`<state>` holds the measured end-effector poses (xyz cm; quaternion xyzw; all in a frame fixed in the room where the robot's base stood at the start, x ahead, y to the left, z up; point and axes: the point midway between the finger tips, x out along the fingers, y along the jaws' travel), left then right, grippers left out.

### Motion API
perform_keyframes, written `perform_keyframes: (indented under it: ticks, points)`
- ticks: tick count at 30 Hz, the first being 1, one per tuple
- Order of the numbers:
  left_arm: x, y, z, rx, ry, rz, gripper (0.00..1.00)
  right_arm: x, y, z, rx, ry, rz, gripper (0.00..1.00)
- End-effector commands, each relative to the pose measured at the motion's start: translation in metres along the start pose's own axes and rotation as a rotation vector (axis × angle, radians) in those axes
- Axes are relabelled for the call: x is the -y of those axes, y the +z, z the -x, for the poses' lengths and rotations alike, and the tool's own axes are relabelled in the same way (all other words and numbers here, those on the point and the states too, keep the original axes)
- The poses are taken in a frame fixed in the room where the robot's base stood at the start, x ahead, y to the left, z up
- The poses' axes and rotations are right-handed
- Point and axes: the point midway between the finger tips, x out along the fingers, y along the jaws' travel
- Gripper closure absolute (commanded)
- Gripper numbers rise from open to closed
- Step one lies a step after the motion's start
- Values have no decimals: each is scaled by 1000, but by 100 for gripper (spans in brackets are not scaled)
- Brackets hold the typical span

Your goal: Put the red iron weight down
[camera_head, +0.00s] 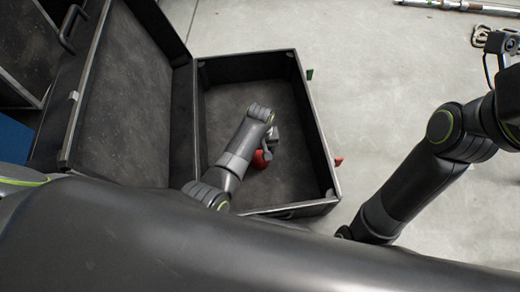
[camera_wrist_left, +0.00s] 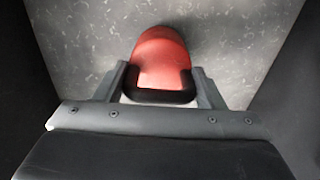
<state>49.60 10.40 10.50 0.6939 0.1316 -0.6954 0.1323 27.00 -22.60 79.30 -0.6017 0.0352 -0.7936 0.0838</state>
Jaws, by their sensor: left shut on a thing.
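The red iron weight (camera_head: 259,160) shows in the head view inside an open dark case (camera_head: 318,118), partly hidden by my left wrist. In the left wrist view the weight (camera_wrist_left: 160,58) has a rounded red body and a black part between the fingers. My left gripper (camera_head: 269,146) is shut on it, with one finger on each side in the wrist view (camera_wrist_left: 161,88). The case's grey, speckled floor lies behind it. I cannot tell whether the weight touches this floor. My right arm comes in from the right; its fingers do not show.
The case's raised lid (camera_head: 122,100) stands on the left. The case walls surround my left gripper, and bare case floor lies around it. Pale concrete floor (camera_head: 375,85) spreads to the right. A metal rod (camera_head: 450,5) lies at the top right.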

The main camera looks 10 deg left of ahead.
Motion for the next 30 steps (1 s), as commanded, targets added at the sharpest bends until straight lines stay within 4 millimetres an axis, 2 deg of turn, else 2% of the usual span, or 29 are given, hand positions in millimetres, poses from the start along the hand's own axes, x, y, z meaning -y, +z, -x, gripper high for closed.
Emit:
perform_keyframes:
  ticks: [15,16,21,30]
  points:
    - [-2,-2,0,-5,3,-1,100,1,1,-4,-9,5,-13,64]
    - [0,0,-3,0,0,0,34,2,1,-4,-9,5,-13,64]
    - [0,0,-3,0,0,0,15,1,1,-3,-9,5,-13,64]
    - [0,0,-1,0,0,0,15,2,1,-4,-9,5,-13,64]
